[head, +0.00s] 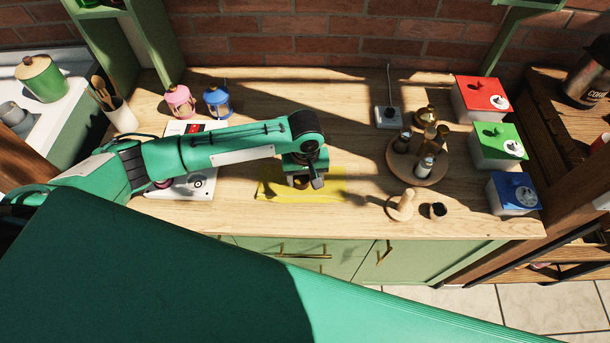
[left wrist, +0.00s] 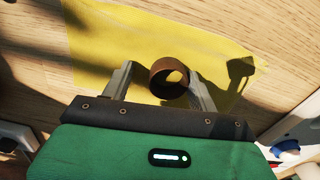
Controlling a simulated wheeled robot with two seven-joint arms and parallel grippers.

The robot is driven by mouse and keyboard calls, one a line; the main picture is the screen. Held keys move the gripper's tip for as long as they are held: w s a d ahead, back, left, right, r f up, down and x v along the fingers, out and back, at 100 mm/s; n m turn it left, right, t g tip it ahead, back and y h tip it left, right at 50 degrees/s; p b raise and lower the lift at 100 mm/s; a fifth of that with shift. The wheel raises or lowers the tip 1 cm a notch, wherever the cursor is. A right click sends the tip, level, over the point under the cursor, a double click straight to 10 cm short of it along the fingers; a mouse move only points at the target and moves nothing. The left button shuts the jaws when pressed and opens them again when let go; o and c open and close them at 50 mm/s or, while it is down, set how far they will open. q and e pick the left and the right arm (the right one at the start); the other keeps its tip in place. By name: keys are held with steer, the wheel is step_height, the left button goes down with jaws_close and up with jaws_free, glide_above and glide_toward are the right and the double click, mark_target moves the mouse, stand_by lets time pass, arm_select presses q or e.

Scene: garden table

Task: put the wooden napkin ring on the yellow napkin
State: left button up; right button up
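The yellow napkin (head: 334,187) lies flat near the front middle of the wooden counter; it also fills much of the left wrist view (left wrist: 100,45). The brown wooden napkin ring (left wrist: 168,77) appears to rest on the napkin, between my left fingers. In the head view the ring (head: 299,183) is partly hidden under the left hand. My left gripper (head: 304,183) is low over the napkin. In the left wrist view its fingers (left wrist: 162,80) stand apart, with a visible gap to the ring on the left side. My right gripper is out of view.
A round wooden tray (head: 437,174) with several small containers stands to the right. A wooden piece (head: 403,204) and a small dark cup (head: 438,210) stand before it. Red (head: 483,98), green (head: 497,146) and blue (head: 513,193) boxes line the right side. Pink (head: 180,101) and blue (head: 217,100) lanterns stand behind.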

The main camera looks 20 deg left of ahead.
arm_select(q)
steer(key=shift+a+f, duration=0.1)
steer(key=shift+r+b, duration=0.4)
steer(key=shift+r, duration=0.05)
step_height(320, 180, up, 12)
steer(key=b, duration=0.1)
steer(key=shift+r+b, duration=0.15)
steer(key=shift+b, duration=0.15)
